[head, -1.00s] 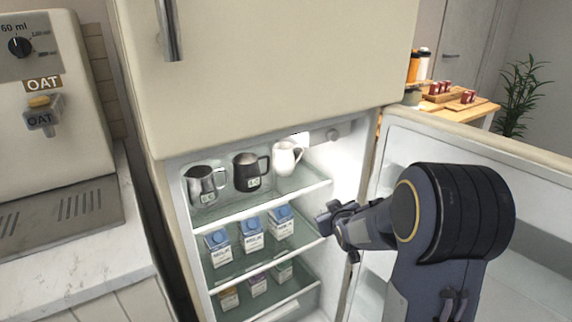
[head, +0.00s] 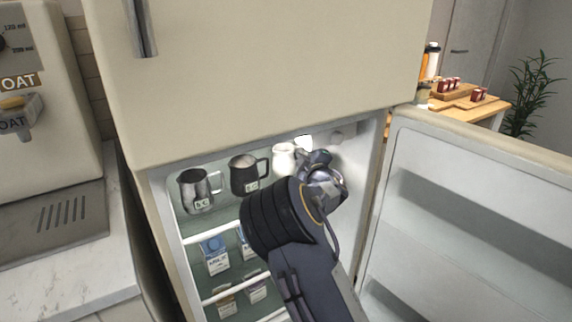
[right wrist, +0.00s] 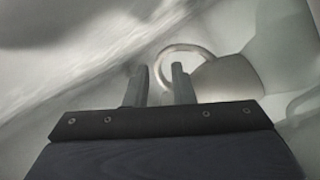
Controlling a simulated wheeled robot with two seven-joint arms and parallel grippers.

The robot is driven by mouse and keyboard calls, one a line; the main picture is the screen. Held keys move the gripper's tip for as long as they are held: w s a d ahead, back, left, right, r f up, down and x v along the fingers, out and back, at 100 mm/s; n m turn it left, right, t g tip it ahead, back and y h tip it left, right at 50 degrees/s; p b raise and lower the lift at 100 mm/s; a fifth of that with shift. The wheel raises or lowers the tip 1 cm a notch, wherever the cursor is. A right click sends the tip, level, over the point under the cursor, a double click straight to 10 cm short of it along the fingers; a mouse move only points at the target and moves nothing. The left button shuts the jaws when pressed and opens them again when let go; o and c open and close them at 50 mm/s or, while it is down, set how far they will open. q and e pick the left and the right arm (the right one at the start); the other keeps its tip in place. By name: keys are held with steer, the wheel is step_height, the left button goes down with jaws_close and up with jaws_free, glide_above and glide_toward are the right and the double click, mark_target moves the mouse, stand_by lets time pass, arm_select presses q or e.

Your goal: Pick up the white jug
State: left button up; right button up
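The white jug (head: 283,158) stands on the top shelf inside the open fridge, at the right end of a row of jugs. My right gripper (head: 316,158) is at the jug's handle side, its fingers partly hidden by my own wrist. In the right wrist view, the two fingers (right wrist: 160,82) are apart. The looped handle (right wrist: 190,48) shows at the fingertips, its outer edge appearing between them, with the jug body (right wrist: 230,80) to the right. I cannot tell whether a finger touches the handle. My left gripper is not in view.
A steel jug (head: 196,190) and a dark jug (head: 245,176) stand left of the white one. Milk cartons (head: 214,254) fill the shelf below. The open fridge door (head: 470,200) is at right, the counter (head: 70,260) at left.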

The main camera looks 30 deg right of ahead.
steer(key=shift+x, duration=0.8)
steer(key=shift+c, duration=0.4)
jaws_close()
steer(key=shift+s, duration=0.1)
steer(key=shift+r, duration=0.2)
